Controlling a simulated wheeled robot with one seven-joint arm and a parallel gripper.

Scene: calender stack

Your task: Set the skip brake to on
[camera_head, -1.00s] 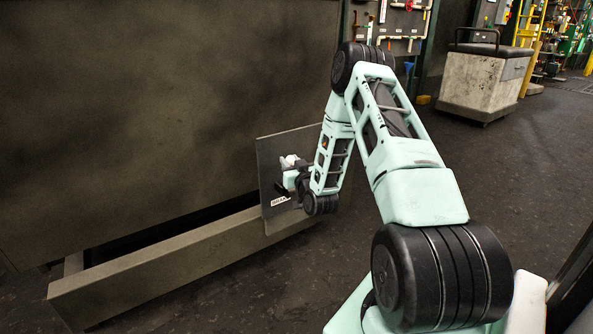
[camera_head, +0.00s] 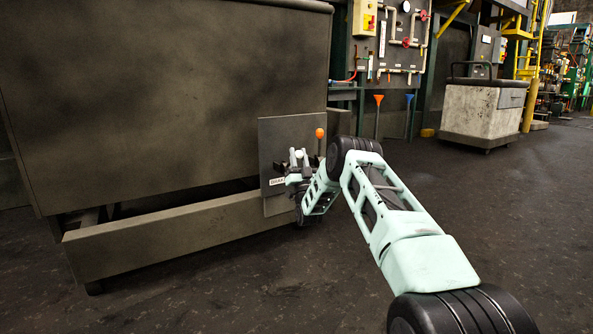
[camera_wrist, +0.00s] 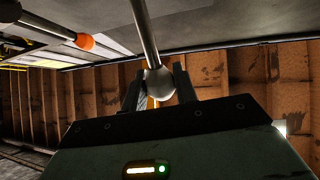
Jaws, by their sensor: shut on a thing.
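The skip (camera_head: 170,90) is a large dark metal box filling the left of the head view. A grey plate (camera_head: 270,140) at its lower right corner carries a small white label (camera_head: 277,182), partly hidden and apparently reading "BRAKE". My gripper (camera_head: 297,160) is at the front of this plate. In the wrist view, my gripper (camera_wrist: 160,85) is shut on a pale ball knob (camera_wrist: 160,82) at the end of a metal lever (camera_wrist: 144,30). A second lever with an orange knob (camera_head: 320,133) stands apart from my fingers; it also shows in the wrist view (camera_wrist: 85,41).
A low metal beam (camera_head: 170,228) runs along the skip's base. A pipe panel (camera_head: 398,45) with red valves stands behind, with two funnel-topped rods below. A grey cart (camera_head: 482,112) stands at the back right. The dark floor in front and right is clear.

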